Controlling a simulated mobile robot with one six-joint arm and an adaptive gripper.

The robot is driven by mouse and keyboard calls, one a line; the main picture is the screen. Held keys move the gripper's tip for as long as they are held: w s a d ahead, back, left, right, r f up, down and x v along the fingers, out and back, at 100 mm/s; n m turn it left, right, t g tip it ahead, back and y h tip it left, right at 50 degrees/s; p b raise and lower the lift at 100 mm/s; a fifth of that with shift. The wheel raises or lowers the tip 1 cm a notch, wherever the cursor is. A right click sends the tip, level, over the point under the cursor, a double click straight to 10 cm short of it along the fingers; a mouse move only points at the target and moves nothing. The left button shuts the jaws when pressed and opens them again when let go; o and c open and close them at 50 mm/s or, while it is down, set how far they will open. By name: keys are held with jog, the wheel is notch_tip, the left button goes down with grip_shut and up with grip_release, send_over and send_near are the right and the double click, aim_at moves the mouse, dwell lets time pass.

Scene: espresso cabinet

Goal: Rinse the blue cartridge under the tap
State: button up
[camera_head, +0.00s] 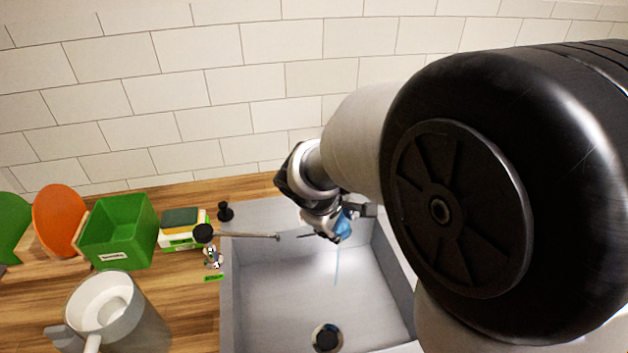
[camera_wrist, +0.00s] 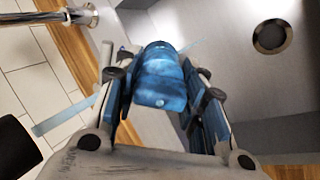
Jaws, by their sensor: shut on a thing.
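The blue cartridge (camera_wrist: 160,82) is held between the two fingers of my gripper (camera_wrist: 163,100), which is shut on it. In the head view, my gripper (camera_head: 325,222) is over the sink (camera_head: 285,285), with the blue cartridge (camera_head: 344,228) partly hidden by the fingers. The tap (camera_head: 250,236) reaches over the sink from the left, its spout pointing towards the gripper. The spout end also shows in the wrist view (camera_wrist: 84,16). A thin pale blue line, which looks like water, runs down below the cartridge. I cannot tell exactly where it meets the cartridge.
The sink has a round drain (camera_head: 326,337). On the wooden counter left of it stand a green box (camera_head: 118,232), a sponge holder (camera_head: 183,230), a small black tamper-like object (camera_head: 225,211) and a grey-white jug (camera_head: 118,325). A tiled wall closes the back.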

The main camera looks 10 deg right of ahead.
jog(key=shift+s+d, duration=0.1)
jog(key=shift+d, duration=0.05)
dwell(0.4)
jog(key=shift+s+d, duration=0.35)
jog(key=shift+w+a, duration=0.1)
jog(key=shift+w+a, duration=0.35)
jog(key=shift+a, duration=0.05)
jog(key=s+a+b, duration=0.2)
jog(key=s+a, duration=0.3)
jog(key=s, duration=0.1)
jog(key=shift+a, duration=0.2)
dwell(0.7)
dwell(1.2)
